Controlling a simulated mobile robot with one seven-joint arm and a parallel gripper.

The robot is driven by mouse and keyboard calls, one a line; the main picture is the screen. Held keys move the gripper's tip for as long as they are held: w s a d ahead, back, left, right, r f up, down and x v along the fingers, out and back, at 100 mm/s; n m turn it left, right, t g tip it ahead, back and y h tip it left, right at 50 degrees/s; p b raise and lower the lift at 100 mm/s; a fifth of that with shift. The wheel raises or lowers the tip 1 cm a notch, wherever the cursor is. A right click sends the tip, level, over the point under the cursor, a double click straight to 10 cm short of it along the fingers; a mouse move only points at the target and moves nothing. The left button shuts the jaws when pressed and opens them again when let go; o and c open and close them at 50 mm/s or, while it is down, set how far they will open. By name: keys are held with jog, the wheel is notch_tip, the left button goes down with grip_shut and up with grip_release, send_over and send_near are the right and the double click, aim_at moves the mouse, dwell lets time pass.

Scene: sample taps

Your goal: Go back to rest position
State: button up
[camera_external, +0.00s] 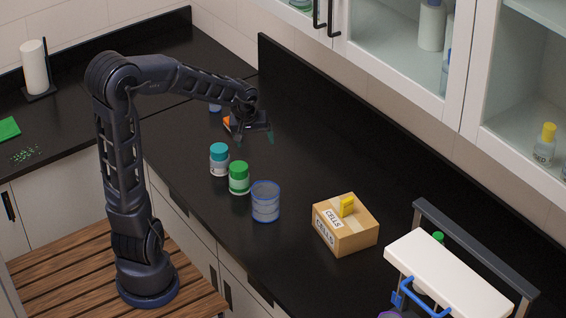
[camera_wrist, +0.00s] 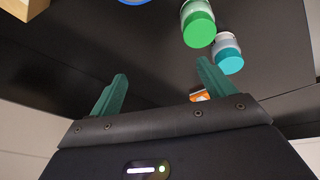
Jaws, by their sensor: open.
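My gripper (camera_external: 254,134) is over the far left part of the black counter (camera_external: 310,165), with my arm stretched out from its base on the wooden slats. In the wrist view my gripper (camera_wrist: 162,72) shows two green fingers spread wide apart with nothing between them. A small orange thing (camera_external: 227,121) shows just beside the gripper, partly hidden by it. It also appears in the wrist view (camera_wrist: 200,96) behind the right finger. Whether the gripper touches it, I cannot tell.
A teal-lidded jar (camera_external: 219,160), a green-lidded jar (camera_external: 239,178) and a blue-rimmed clear container (camera_external: 265,201) stand in a row in front of the gripper. A cardboard box (camera_external: 345,226) labelled CELLS stands to the right. Glass-door cabinets (camera_external: 400,60) hang above the counter.

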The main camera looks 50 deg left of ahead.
jog(key=s+d+r+m, duration=0.3)
jog(key=s, duration=0.4)
jog(key=s+d+r+m+h, duration=0.1)
jog(key=s+d+r+m, duration=0.2)
jog(key=s, duration=0.5)
jog(key=s+d+r+m+t, duration=0.1)
jog(key=s+d+r+m, duration=0.2)
jog(key=s, duration=0.5)
jog(key=shift+d+m+h, duration=0.3)
jog(key=shift+m, duration=0.5)
jog(key=shift+s, duration=0.1)
